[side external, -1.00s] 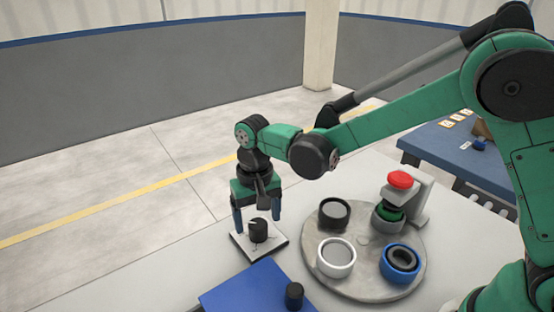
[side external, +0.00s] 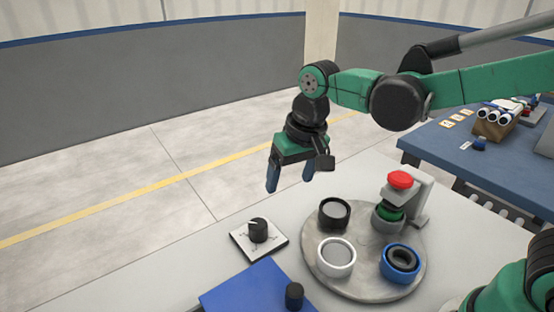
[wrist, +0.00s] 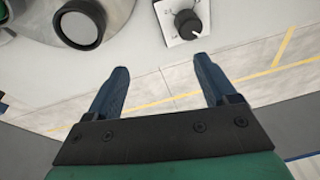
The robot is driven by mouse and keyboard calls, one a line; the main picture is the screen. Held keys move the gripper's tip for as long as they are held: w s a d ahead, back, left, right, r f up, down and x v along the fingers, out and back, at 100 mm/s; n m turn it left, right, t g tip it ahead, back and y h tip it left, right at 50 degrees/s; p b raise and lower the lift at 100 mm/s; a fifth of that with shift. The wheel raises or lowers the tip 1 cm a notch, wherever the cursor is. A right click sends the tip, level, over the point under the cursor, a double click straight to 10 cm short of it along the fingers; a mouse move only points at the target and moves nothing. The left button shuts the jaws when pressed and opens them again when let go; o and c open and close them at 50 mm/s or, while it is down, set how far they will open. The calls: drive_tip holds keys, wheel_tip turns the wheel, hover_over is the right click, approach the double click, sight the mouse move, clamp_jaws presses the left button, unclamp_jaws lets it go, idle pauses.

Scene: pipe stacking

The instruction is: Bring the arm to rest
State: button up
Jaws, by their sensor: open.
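My gripper (side external: 289,186) is open and empty, raised in the air above the far edge of the white table (side external: 208,280). In the wrist view its two blue fingers (wrist: 164,78) are spread with nothing between them. The black dial on a white plate (side external: 259,240) stands on the table below and to the left of my gripper, clear of the fingers. The dial also shows in the wrist view (wrist: 186,22), beyond the fingertips.
A round grey turntable (side external: 366,285) carries a black ring (side external: 334,214), a white ring (side external: 336,257), a blue ring (side external: 400,263) and a red-topped part (side external: 400,180) by a grey bracket. A blue pad (side external: 245,290) bears a black knob (side external: 294,296). A blue table (side external: 440,150) stands behind.

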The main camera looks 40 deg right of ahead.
drive_tip(key=s+d+r+n+t, duration=0.1)
drive_tip(key=s+d+t, duration=0.3)
drive_tip(key=s+d, duration=0.2)
drive_tip(key=shift+s+d+n+t, duration=0.25)
drive_tip(key=shift+s+n+t, duration=0.05)
drive_tip(key=shift+s, duration=0.3)
